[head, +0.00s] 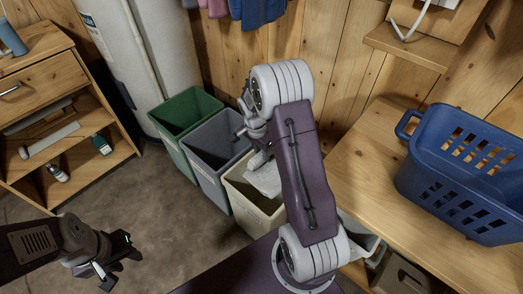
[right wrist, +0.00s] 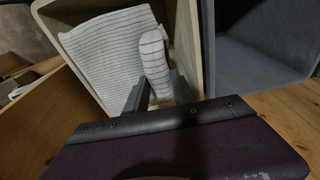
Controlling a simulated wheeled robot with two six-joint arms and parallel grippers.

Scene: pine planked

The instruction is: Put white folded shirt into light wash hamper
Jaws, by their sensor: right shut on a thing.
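The white folded shirt (head: 265,180) has thin dark stripes in the right wrist view (right wrist: 108,58). My right gripper (head: 258,155) is shut on it, with a fold of cloth between the fingers (right wrist: 155,88). The shirt hangs at the mouth of the cream hamper (head: 247,213), the lightest of three. The hamper's pale walls frame the cloth in the right wrist view (right wrist: 188,45). My arm hides part of the hamper, and I cannot tell how deep the shirt reaches. My left gripper (head: 120,263) is open and empty above the floor at lower left.
A grey hamper (head: 207,163) and a green hamper (head: 184,112) stand in a row beside the cream one. A blue laundry basket (head: 465,175) sits on the wooden bench (head: 375,170) at right. A wooden shelf unit (head: 50,90) stands at left. The floor between is clear.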

